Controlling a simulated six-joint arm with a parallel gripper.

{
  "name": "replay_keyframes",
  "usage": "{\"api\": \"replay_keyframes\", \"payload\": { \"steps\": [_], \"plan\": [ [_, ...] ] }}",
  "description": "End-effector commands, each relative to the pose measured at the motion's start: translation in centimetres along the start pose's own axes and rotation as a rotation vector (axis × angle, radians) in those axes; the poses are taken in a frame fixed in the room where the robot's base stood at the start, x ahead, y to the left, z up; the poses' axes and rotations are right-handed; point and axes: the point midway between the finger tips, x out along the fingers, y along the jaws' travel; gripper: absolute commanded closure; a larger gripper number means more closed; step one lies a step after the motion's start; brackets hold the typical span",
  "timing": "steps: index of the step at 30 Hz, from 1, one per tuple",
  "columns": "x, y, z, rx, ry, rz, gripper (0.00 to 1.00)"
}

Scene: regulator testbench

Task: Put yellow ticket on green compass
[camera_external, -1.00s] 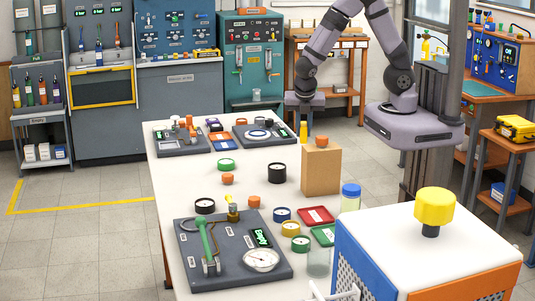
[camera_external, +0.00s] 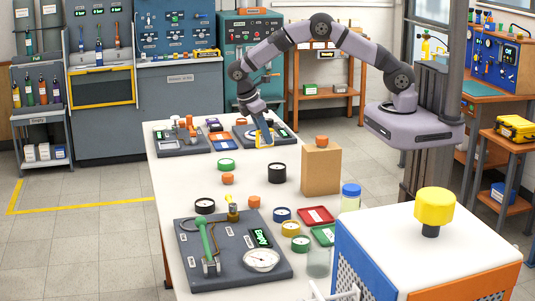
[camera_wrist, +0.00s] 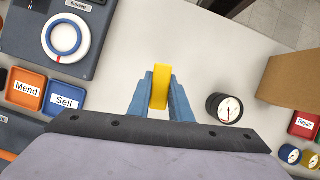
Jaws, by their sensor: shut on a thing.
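The yellow ticket (camera_wrist: 160,86) is a narrow upright strip between the blue fingers of my gripper (camera_wrist: 160,94), which is shut on it. In the external view, my gripper (camera_external: 259,129) and the yellow ticket (camera_external: 258,138) are over the far part of the white table, near the far right panel. A green round item (camera_external: 226,164) lies on the table, nearer the camera and left of the gripper. Another green round item (camera_external: 301,244) lies near the front. I cannot tell which is the green compass. Neither shows in the wrist view.
A black round gauge (camera_external: 277,172) stands on the table just nearer than the gripper, also in the wrist view (camera_wrist: 225,108). A tall brown box (camera_external: 320,170) stands to the right. A grey panel (camera_external: 265,134) with a dial lies at the far side. Mid-left table is clear.

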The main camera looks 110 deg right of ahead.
Motion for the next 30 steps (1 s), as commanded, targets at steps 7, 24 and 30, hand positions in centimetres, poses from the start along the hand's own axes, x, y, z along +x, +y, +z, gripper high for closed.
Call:
{"api": "replay_keyframes", "payload": {
  "steps": [7, 24, 30],
  "plan": [
    [-1.8, 0.7, -2.5, 0.321, 0.003, -0.132, 1.00],
    [-5.7, 1.3, -5.9, 0.941, 0.003, -0.389, 1.00],
    [-6.6, 1.4, -6.5, 1.071, 0.004, -0.443, 1.00]
  ]
}}
